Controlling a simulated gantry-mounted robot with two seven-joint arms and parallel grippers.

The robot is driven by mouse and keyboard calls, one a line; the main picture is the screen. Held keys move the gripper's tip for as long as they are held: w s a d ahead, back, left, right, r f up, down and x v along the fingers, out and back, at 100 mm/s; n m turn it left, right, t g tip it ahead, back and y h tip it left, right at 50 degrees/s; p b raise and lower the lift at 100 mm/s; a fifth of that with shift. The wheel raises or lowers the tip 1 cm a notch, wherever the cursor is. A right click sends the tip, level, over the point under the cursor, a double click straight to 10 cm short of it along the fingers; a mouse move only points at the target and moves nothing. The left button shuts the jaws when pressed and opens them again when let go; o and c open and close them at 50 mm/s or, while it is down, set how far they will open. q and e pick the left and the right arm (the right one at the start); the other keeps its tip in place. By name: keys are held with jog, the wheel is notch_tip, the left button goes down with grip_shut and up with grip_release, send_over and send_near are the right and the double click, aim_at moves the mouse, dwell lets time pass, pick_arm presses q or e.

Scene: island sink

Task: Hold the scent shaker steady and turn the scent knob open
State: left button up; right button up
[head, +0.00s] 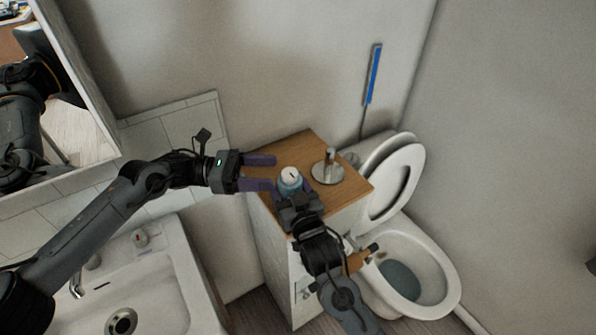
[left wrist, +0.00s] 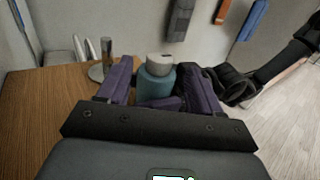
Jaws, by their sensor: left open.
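The scent shaker is a small blue-teal container (head: 290,186) near the left side of the wooden cabinet top, with a white knob (head: 290,173) bearing a small dark mark. My right gripper (head: 294,187) reaches up from below, its fingers on either side of the blue body. My left gripper (head: 267,172) is open and comes in from the left, its purple fingers pointing at the shaker. In the left wrist view the blue body (left wrist: 156,86) and white knob (left wrist: 166,63) show beyond and between the left fingers (left wrist: 158,78). Nothing is in the left jaws.
A metal stand with a round base (head: 328,173) is on the wooden top (head: 345,192), right of the shaker. The toilet (head: 440,275) with raised lid is to the right. The sink (head: 165,290) is at lower left. A blue object (head: 374,75) is on the wall.

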aim_at(290, 176)
pick_arm(q)
jog(key=d, duration=0.7)
jog(key=shift+s+d, duration=0.25)
jog(key=shift+d, duration=0.15)
jog(key=c, duration=1)
jog(key=shift+t, duration=0.3)
jog(key=n+t, duration=0.2)
jog(key=t, duration=0.1)
jog(key=shift+w+f, duration=0.1)
jog(key=shift+w, duration=0.05)
jog(key=shift+w+a+n+t+y, duration=0.15)
jog(key=shift+n+t+y, duration=0.35)
jog(key=shift+n+t, duration=0.6)
jog(key=shift+w+d+n+t+y, duration=0.15)
jog(key=shift+n+t+y, duration=0.45)
jog(key=shift+t, duration=0.75)
jog(key=shift+w+a+n+t+y, duration=0.15)
jog(key=shift+n+t+y, duration=0.25)
jog(key=shift+n+t, duration=0.75)
jog(key=shift+t, duration=0.3)
